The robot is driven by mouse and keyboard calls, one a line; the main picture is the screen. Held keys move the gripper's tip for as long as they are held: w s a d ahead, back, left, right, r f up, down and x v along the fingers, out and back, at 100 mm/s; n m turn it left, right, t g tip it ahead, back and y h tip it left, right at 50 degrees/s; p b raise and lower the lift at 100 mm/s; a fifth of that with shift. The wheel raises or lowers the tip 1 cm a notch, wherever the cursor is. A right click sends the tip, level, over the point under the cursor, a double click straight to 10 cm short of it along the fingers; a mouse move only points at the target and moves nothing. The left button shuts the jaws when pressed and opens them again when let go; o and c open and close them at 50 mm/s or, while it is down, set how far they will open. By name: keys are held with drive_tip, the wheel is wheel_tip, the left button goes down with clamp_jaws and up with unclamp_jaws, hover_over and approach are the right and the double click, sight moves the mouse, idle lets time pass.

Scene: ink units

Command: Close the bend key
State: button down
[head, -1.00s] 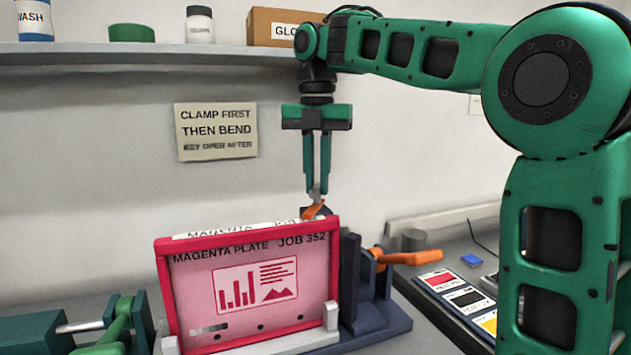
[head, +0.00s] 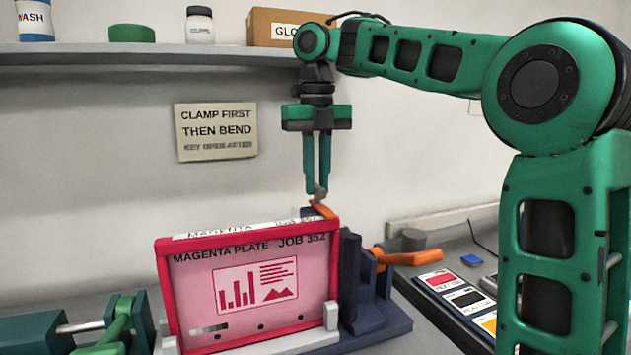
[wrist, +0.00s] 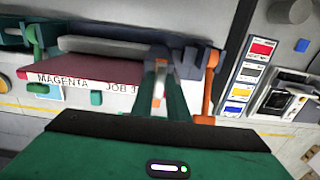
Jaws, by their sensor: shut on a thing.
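The bend key (head: 324,210), which I take to be the small orange lever with a grey end, shows behind the top right corner of the framed magenta plate (head: 240,285). My gripper (head: 317,190) points straight down over it, its fingers shut on the grey end. In the wrist view a bit of orange (wrist: 159,92) shows between the fingers (wrist: 163,100); the rest of the key is hidden there. A second orange lever (head: 405,257) sticks out to the right from the dark blue bracket (head: 372,300); it also shows in the wrist view (wrist: 210,95).
A green clamp (head: 118,325) stands at the left. Colour cards (head: 450,295), a small blue block (head: 472,260) and a grey cylinder (head: 414,240) lie at the right. A shelf (head: 150,58) with jars and a box runs above; a sign (head: 216,132) hangs on the wall.

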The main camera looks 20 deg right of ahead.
drive_tip(key=shift+w+a+f, duration=0.1)
drive_tip(key=shift+a+f, duration=0.05)
drive_tip(key=c, duration=2.1)
unclamp_jaws()
drive_tip(key=o, duration=0.4)
drive_tip(key=shift+w+f, duration=0.1)
drive_tip(key=shift+w, duration=0.05)
drive_tip(key=shift+r, duration=0.2)
drive_tip(key=shift+a+r, duration=0.1)
drive_tip(key=shift+r, duration=5.15)
